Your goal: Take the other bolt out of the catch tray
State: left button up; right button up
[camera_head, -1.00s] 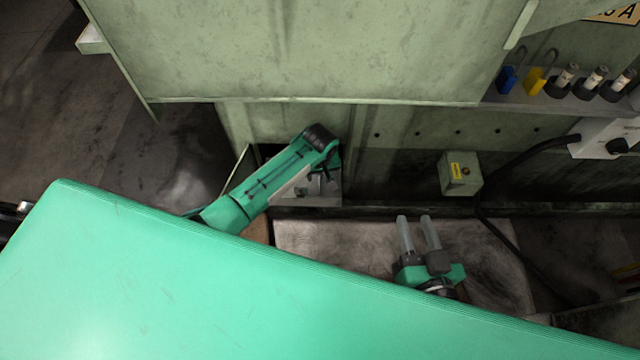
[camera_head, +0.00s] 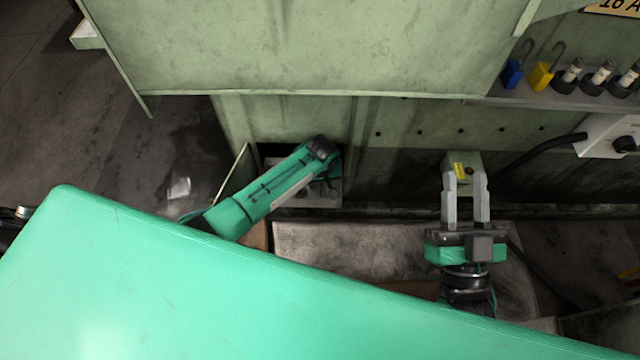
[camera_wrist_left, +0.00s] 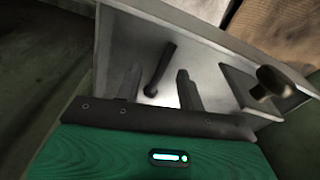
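The catch tray (camera_wrist_left: 210,63) is a pale metal tray that fills the middle of the left wrist view. A dark bolt (camera_wrist_left: 162,68) lies in it, its shaft slanting and its thicker end towards my gripper. My left gripper (camera_wrist_left: 160,82) is open, and the bolt appears between and beyond its two fingers; contact is not visible. In the head view the catch tray (camera_head: 318,198) shows beside my left forearm, and my left fingers are mostly hidden there.
A brownish knob (camera_wrist_left: 277,82) stands by a raised plate at the tray's right side. A blue padlock (camera_head: 512,74) and a yellow padlock (camera_head: 540,76) are on a shelf at upper right.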

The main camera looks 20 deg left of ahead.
pick_arm(q)
grip_shut()
jog(key=shift+r, duration=0.1)
dwell(0.3)
